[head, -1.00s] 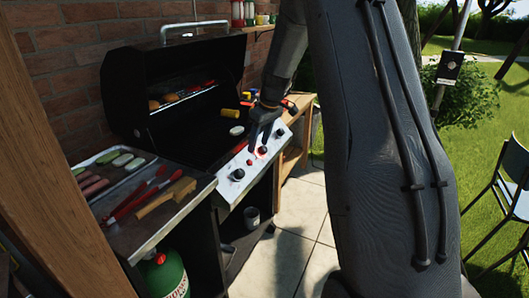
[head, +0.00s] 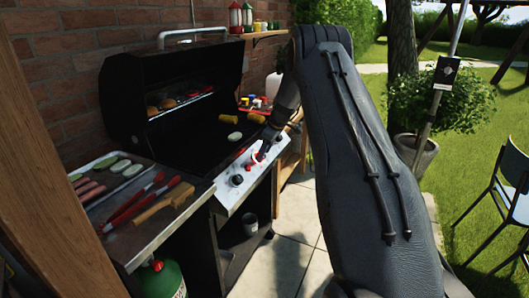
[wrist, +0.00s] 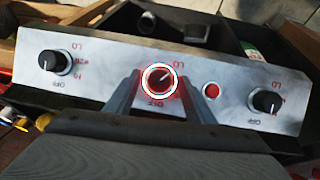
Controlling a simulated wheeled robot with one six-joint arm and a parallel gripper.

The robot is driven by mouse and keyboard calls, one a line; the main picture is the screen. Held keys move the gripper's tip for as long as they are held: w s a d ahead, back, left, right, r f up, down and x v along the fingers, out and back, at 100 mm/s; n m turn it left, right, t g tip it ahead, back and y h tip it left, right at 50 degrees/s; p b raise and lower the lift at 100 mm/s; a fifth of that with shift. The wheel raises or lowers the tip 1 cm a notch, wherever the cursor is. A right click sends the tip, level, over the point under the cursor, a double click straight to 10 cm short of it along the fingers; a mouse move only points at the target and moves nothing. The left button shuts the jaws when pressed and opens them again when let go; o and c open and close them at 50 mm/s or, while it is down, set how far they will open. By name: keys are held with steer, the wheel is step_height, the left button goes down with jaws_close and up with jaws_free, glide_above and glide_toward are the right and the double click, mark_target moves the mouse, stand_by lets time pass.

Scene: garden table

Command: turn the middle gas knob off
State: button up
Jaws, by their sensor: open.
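The middle gas knob (wrist: 158,80) is dark with a white pointer mark and has a red and white ring around it. In the wrist view its mark points up and right, towards the upside-down "LO"; "OFF" reads below it. My gripper (wrist: 158,97) is open, one finger on each side of this knob. I cannot tell whether the fingers touch it. In the head view my gripper (head: 257,157) is at the panel and mostly covers the middle knob. The other two knobs, left (wrist: 55,62) and right (wrist: 267,101), stand apart from the fingers.
A red button (wrist: 211,90) sits between the middle and right-hand knobs in the wrist view. The open grill (head: 205,135) holds food behind the panel. Tongs and a brush lie on the side shelf (head: 140,240). The paving (head: 290,260) in front is clear.

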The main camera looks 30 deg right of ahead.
steer(key=shift+w+f, duration=0.1)
steer(key=shift+f, duration=0.15)
steer(key=c, duration=1.1)
steer(key=shift+o, duration=0.2)
